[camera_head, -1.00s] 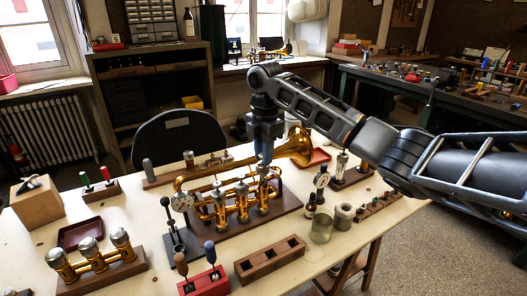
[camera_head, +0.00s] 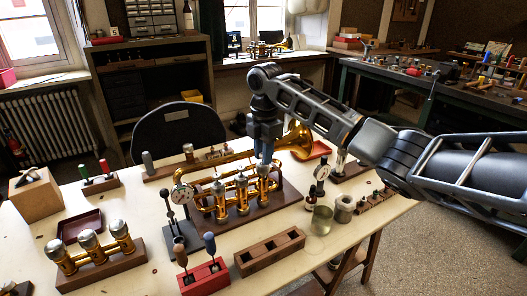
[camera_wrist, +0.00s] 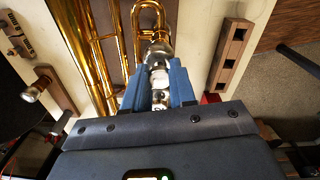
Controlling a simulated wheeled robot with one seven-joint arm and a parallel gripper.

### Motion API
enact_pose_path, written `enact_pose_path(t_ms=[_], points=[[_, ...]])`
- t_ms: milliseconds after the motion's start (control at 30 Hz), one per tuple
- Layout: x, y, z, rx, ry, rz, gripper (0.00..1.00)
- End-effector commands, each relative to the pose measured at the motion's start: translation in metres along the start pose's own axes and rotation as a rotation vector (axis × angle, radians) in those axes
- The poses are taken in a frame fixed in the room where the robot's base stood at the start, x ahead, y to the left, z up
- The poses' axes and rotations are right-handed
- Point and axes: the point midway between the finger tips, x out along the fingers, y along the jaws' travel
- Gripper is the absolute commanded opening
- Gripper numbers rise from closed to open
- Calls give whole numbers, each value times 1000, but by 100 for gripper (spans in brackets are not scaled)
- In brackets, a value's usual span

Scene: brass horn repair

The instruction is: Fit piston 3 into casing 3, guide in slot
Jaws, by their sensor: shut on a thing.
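The brass horn (camera_head: 244,156) lies on a dark wooden board (camera_head: 283,193) on the bench, with three upright valve casings with silver tops. My gripper (camera_head: 265,155) points down above the rightmost casing (camera_head: 262,190). In the wrist view its blue fingers (camera_wrist: 161,85) are shut on a silver piston (camera_wrist: 159,78), with the horn's brass tubing (camera_wrist: 80,45) beside and beyond it. The piston's lower end, its guide and the casing slot cannot be made out. I cannot tell how far the piston is inside the casing.
A wooden block with square wells (camera_head: 270,252) and a red tool holder (camera_head: 205,278) stand in front. A dial gauge stand (camera_head: 181,215) is close left of the horn. A rack of silver-capped cylinders (camera_head: 100,268) is at front left. Jars (camera_head: 321,220) stand right.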

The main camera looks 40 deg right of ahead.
Motion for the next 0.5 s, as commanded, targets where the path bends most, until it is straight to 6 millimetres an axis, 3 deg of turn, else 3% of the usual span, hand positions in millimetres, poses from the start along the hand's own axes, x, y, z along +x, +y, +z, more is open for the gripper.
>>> enact_pose_path(t_ms=[500], points=[[15,0,0,0,1,-1,0]])
